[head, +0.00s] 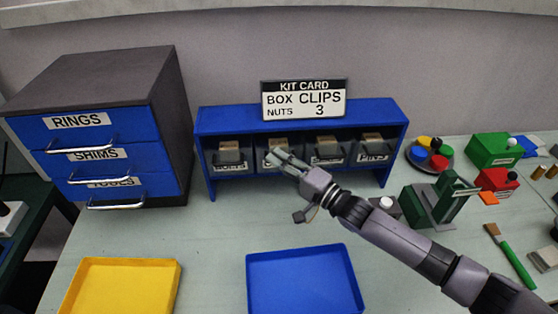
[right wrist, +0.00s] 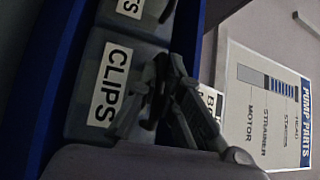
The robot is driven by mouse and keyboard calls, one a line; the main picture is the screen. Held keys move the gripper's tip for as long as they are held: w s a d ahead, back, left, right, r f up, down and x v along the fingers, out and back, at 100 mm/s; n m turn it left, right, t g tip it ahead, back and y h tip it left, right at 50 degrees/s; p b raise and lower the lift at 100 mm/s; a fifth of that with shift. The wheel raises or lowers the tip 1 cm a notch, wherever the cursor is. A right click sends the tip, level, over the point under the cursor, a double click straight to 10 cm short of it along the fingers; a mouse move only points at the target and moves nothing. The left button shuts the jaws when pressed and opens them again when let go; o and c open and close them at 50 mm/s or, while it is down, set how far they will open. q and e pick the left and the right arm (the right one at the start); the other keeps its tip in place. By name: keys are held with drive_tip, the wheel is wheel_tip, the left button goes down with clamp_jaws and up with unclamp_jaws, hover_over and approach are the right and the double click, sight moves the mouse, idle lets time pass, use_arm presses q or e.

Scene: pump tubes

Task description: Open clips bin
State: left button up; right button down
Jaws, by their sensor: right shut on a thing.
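The clips bin (right wrist: 92,85) shows in the right wrist view with a white CLIPS label on its front. In the head view the clips bin (head: 268,164) is the second from the left in the blue rack (head: 300,117), partly hidden by my gripper. My right gripper (head: 277,157) reaches in from the right and is shut on the handle of the clips bin. Its dark fingers (right wrist: 160,100) lie across the front beside the label in the right wrist view. How far the bin is out is hard to tell. My left gripper is not in view.
Other bins (head: 327,152) sit beside it. A kit card (head: 304,99) reading BOX CLIPS, NUTS 3 stands on the rack. A drawer cabinet (head: 165,120) is at left. A yellow tray (head: 170,285) and blue tray (head: 300,280) lie in front. A green fixture (head: 430,205) stands right.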

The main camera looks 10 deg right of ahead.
drive_tip(key=shift+f, duration=0.15)
drive_tip(key=shift+s+f+n+t+y+b, duration=0.2)
drive_tip(key=shift+s+f+n+y+b, duration=0.55)
drive_tip(key=shift+b, duration=0.85)
drive_tip(key=shift+s+f+n+t+y+b, duration=0.25)
drive_tip(key=shift+s+f+n+b, duration=0.2)
drive_tip(key=shift+s+f+b, duration=0.9)
drive_tip(key=shift+w+r+b, duration=0.2)
drive_tip(key=shift+w+b, duration=0.1)
drive_tip(key=c, duration=1.7)
unclamp_jaws()
drive_tip(key=shift+r, duration=0.1)
